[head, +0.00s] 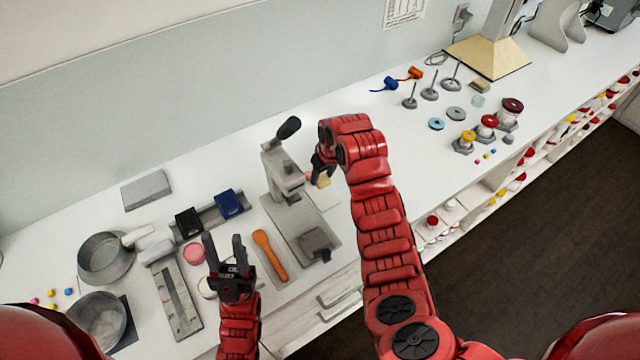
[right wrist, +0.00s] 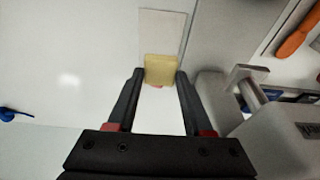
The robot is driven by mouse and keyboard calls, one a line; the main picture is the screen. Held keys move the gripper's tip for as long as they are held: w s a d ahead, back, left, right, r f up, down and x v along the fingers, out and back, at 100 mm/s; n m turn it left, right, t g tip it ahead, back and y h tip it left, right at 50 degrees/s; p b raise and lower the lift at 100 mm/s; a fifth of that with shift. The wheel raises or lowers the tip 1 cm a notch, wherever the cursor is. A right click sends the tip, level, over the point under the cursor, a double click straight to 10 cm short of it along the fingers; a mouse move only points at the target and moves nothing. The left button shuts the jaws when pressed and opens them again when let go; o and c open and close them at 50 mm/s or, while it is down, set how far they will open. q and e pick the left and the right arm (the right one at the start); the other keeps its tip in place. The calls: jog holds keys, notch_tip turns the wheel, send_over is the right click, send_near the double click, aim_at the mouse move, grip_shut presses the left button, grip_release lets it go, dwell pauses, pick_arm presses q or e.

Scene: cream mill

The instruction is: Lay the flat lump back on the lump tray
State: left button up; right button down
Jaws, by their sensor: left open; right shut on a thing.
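My right gripper (head: 318,178) is beside the grey press with the black-knobbed lever. In the right wrist view its two fingers (right wrist: 161,75) close on the sides of a flat yellow lump (right wrist: 161,66). The lump also shows in the head view (head: 323,181), partly hidden by the gripper. A pale flat plate (right wrist: 163,30), which looks like the lump tray, lies just beyond the lump. Whether the lump touches it is unclear. A bit of pink shows at the lump's near edge. My left gripper (head: 224,246) is open and empty over the front of the counter.
The grey press (head: 285,175) stands close left of my right gripper. An orange spatula (head: 270,255), a pink disc (head: 194,254), black and blue blocks and round pans (head: 105,258) lie further left. Weights and jars stand at the right. The counter behind the right gripper is clear.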

jog(key=x, duration=0.3)
jog(key=b+x, duration=0.1)
jog(key=x, duration=0.1)
jog(key=shift+s+d+f, duration=0.2)
jog(key=shift+s+d, duration=0.1)
jog(key=shift+f, duration=0.4)
jog(key=shift+f, duration=0.15)
jog(key=shift+c, duration=1.5)
grip_release()
